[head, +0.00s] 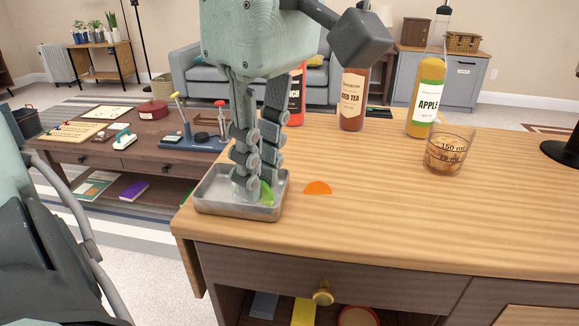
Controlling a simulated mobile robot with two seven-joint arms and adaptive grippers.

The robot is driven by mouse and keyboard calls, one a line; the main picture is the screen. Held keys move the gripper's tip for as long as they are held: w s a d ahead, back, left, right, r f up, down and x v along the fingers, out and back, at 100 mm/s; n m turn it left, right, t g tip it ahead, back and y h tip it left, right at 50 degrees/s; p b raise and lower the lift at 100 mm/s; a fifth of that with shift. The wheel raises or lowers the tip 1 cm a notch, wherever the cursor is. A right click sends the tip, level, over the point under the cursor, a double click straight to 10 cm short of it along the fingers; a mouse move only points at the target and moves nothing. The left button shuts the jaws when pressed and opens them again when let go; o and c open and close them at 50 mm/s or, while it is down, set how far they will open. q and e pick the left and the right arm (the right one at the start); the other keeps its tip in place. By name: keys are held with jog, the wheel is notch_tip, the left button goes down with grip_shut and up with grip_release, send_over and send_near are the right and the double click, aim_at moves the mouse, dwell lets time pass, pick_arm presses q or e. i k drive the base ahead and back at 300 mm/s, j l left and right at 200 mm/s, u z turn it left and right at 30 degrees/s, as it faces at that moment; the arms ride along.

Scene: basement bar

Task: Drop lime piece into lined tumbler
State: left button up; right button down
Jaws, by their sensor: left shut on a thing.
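My left gripper (257,190) points down into a small metal tray (238,211) at the left end of the wooden counter. It is shut on a green lime piece (267,192), partly hidden by the fingers and low inside the tray. The lined tumbler (449,152) stands upright on the counter to the right, with measuring lines, "150 ml" lettering and brownish contents. My right gripper is not in view.
An orange slice (317,188) lies on the counter just right of the tray. A red-labelled bottle (297,97), an iced tea bottle (353,98) and an apple bottle (427,100) stand along the back edge. The counter's front middle (400,225) is clear.

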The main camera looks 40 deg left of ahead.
aim_at(443, 166)
jog(key=k, duration=1)
